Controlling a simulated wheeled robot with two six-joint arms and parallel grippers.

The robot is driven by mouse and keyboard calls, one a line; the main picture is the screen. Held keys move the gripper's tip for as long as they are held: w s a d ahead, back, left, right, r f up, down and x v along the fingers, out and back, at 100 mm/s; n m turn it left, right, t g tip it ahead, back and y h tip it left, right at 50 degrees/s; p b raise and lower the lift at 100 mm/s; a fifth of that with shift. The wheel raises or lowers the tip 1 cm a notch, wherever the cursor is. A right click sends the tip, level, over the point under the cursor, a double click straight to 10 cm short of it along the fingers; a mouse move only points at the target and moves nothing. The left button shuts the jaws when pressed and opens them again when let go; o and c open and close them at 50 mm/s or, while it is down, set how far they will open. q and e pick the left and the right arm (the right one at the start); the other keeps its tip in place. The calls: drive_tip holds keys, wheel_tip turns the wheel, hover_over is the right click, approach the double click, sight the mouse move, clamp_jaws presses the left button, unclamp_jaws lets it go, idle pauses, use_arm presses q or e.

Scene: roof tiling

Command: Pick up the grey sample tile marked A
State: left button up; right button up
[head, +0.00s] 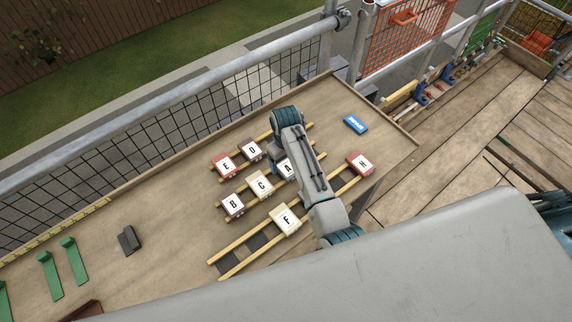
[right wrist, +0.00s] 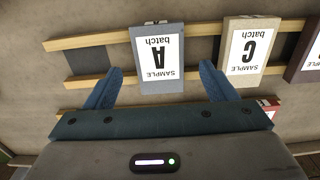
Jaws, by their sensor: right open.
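The grey sample tile marked A (right wrist: 157,58) lies across wooden battens, its white label upside down in the right wrist view. In the head view tile A (head: 285,168) is partly hidden by my right arm. My right gripper (right wrist: 156,72) is open and empty, its two blue fingers spread wide with tile A ahead, roughly centred between them. No contact with the tile shows. In the head view the arm covers most of this gripper. My left gripper is not in view.
Beige tile C (right wrist: 249,48) lies close beside A, with brown tile B (head: 232,204) beyond it. Tiles E (head: 224,165), D (head: 250,149), F (head: 286,219) and H (head: 360,163) lie around. A blue object (head: 355,124) lies right; a dark block (head: 128,240) and green brackets (head: 74,260) lie left.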

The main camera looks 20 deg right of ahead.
sight(286, 168)
drive_tip(key=shift+f, duration=1.3)
drive_tip(key=c, duration=1.1)
drive_tip(key=shift+c, duration=0.3)
drive_tip(key=shift+w+r, duration=0.1)
drive_tip(key=shift+r, duration=0.05)
